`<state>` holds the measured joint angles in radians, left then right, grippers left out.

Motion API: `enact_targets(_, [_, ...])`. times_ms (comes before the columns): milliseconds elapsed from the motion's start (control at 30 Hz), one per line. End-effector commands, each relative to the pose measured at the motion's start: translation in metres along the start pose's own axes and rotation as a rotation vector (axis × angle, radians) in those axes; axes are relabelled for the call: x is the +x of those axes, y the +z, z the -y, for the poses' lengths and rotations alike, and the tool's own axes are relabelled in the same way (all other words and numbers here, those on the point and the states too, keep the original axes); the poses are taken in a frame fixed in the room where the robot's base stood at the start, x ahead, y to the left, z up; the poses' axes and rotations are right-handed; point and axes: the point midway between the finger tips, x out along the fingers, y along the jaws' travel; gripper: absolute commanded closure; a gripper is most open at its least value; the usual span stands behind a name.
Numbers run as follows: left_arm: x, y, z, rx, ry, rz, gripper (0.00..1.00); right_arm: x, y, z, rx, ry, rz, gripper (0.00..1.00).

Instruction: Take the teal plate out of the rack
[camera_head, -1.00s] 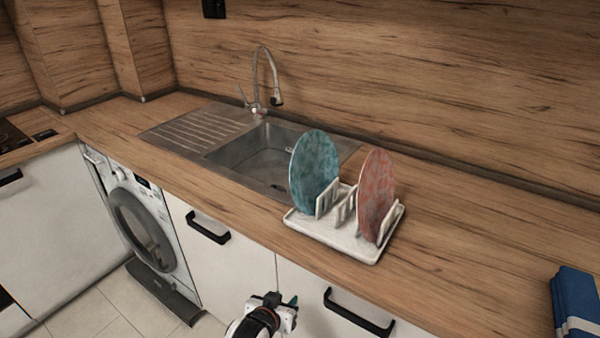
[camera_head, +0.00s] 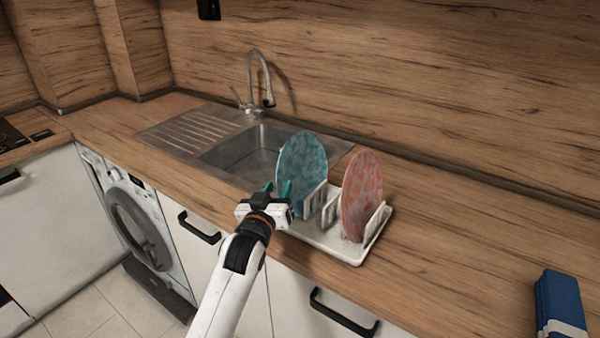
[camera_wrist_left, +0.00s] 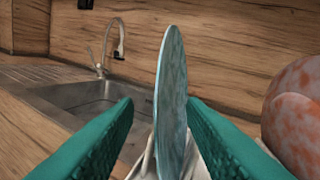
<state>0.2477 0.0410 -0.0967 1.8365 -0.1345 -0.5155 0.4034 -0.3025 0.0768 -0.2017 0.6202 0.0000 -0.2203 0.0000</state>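The teal plate (camera_head: 303,165) stands upright in the left part of a white rack (camera_head: 342,250) on the counter. My left gripper (camera_head: 277,190) is at the rack's left front, close to the plate's near edge. In the left wrist view its two green fingers (camera_wrist_left: 160,125) are open, and the teal plate (camera_wrist_left: 172,95) shows edge-on between them, a little beyond the tips. I cannot tell whether a finger touches it. The plate's lower part is partly hidden by the gripper and the rack's dividers. My right gripper is not in view.
A mottled orange plate (camera_head: 361,195) stands in the rack's right part, and also shows in the wrist view (camera_wrist_left: 298,115). A sink (camera_head: 245,155) with a tap (camera_head: 265,85) lies behind the rack. Folded blue cloth (camera_head: 560,300) lies at the far right. The counter between is clear.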

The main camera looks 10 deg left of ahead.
Motion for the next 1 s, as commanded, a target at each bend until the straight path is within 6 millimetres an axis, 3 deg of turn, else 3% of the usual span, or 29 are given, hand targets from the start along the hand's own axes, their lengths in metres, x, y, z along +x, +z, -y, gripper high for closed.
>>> enact_targets(433, [0.049,-0.003,-0.001,0.001,-0.001,-0.001,0.63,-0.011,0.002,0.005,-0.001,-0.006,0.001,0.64])
enact_targets(767, [0.056,-0.005,-0.001,0.0,-0.001,-0.002,0.63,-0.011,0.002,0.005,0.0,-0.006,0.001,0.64])
enact_targets(1000, [0.055,-0.005,-0.001,0.001,-0.001,-0.002,1.0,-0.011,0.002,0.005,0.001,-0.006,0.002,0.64])
